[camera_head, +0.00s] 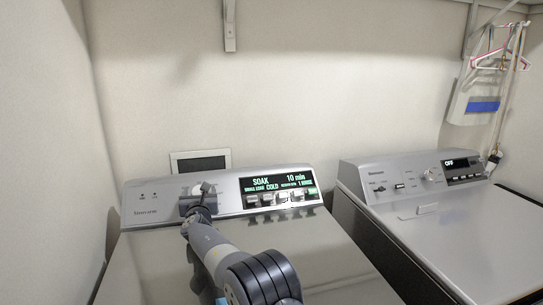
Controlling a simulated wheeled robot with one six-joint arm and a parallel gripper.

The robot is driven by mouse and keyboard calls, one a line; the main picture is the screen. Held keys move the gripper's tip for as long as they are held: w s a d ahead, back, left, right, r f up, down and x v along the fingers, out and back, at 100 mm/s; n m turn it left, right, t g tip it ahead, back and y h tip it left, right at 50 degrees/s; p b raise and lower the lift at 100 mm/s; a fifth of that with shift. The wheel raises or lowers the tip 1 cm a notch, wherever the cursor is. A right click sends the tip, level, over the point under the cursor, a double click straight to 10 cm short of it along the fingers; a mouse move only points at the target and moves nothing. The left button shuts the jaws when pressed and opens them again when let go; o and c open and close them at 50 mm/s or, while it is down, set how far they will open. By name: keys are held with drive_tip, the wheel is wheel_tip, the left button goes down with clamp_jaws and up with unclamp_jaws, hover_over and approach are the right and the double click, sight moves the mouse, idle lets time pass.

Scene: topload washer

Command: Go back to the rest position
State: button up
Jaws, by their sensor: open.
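My gripper (203,190) is at the end of my grey arm, in front of the left part of the washer's control panel. It is open, and no object shows between its fingers. The fingers are small and dark in this view, and I cannot tell whether they touch the panel. The topload washer (139,243) stands below with its lid closed. Its lit display (278,184) reads SOAK, COLD and 10 min. My gripper and wrist hide part of the panel behind them.
A second machine (463,227) stands at the right, its display (461,163) reading OFF. Hangers (501,55) hang from a shelf bracket at upper right. A wall closes the left side. The space above both machines, before the back wall (330,95), is free.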

drive_tip(key=shift+r+m+h+p, duration=0.2)
drive_tip(key=shift+m+h+p, duration=0.2)
drive_tip(key=shift+p, duration=0.4)
drive_tip(key=shift+s+m+p, duration=0.1)
drive_tip(key=shift+m+p, duration=0.2)
drive_tip(key=shift+s+f+b, duration=0.3)
drive_tip(key=shift+b, duration=0.3)
drive_tip(key=shift+s+d+r, duration=0.1)
drive_tip(key=shift+s+d, duration=0.1)
drive_tip(key=shift+s, duration=0.4)
